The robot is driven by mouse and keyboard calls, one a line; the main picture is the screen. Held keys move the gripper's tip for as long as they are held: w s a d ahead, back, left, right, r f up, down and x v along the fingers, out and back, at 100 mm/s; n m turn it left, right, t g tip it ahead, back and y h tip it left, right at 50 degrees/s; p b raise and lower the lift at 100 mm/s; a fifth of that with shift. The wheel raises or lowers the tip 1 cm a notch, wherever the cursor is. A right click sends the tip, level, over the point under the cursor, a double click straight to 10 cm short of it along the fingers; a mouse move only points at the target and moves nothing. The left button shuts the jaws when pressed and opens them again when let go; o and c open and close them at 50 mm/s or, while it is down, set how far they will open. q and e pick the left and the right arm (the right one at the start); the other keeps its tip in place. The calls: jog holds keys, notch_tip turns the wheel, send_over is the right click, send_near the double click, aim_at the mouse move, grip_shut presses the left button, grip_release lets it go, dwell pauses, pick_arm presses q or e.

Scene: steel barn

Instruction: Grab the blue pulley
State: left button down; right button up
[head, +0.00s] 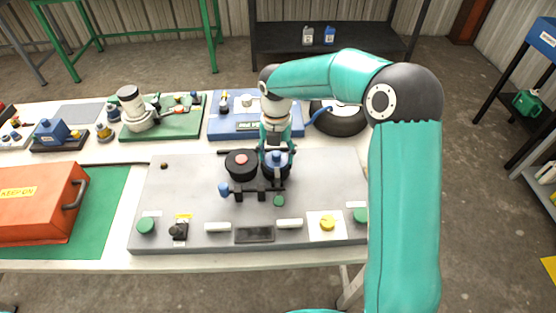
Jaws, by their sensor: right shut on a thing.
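The blue pulley (277,173) sits on the grey machine panel (185,195), right of a dark pulley with a red top (240,164). My right gripper (276,157) comes down from above onto the blue pulley and is shut on it. The teal fingers and wrist hide part of the pulley's top. I cannot tell whether the pulley is lifted off its seat. My left gripper is not in view.
A black bracket with a blue knob (223,190) is in front of the pulleys. An orange case (35,205) lies at left on a green mat (100,215). Behind are a green board (185,128), a blue board (295,125) and a black tyre (340,122).

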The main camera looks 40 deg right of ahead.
jog(key=shift+c, duration=1.1)
jog(key=shift+r, duration=0.15)
